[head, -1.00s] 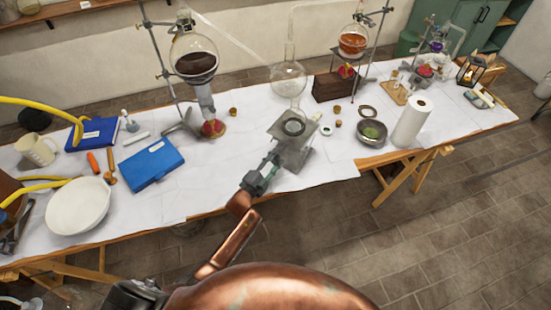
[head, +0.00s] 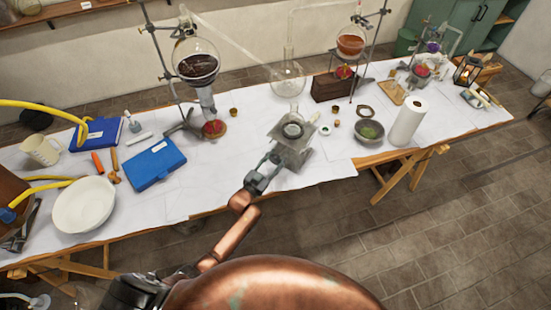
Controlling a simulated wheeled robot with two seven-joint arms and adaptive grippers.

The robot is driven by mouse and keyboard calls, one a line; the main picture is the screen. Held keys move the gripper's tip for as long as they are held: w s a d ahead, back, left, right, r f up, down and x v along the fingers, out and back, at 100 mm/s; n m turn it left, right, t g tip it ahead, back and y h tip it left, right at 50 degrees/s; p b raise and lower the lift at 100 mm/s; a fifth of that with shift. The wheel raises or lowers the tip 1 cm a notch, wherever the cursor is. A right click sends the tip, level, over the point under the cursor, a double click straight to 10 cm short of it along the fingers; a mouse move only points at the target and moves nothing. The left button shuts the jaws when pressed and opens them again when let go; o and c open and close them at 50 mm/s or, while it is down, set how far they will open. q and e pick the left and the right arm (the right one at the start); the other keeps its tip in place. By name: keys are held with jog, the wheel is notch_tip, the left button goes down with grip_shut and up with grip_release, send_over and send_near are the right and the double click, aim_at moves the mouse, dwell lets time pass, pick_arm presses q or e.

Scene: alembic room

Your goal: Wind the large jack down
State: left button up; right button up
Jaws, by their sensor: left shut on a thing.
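The large jack (head: 290,152) is a grey metal lab jack standing near the front edge of the white-covered table. My right gripper does not show.
A blue case (head: 155,164) and a white bowl (head: 83,204) lie left. A retort stand with a dark-filled flask (head: 196,64) stands behind left. Bare cloth lies between blue case and jack.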

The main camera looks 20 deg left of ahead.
pick_arm(q)
jog(key=shift+n, duration=1.2)
jog(key=shift+f+n+p, duration=0.1)
jog(key=shift+n+p, duration=0.2)
jog(key=shift+n, duration=0.5)
jog(key=o, duration=1.2)
jog(key=shift+s+a, duration=0.15)
jog(key=shift+s, duration=0.3)
jog(key=v, duration=1.1)
jog(key=shift+s, duration=0.1)
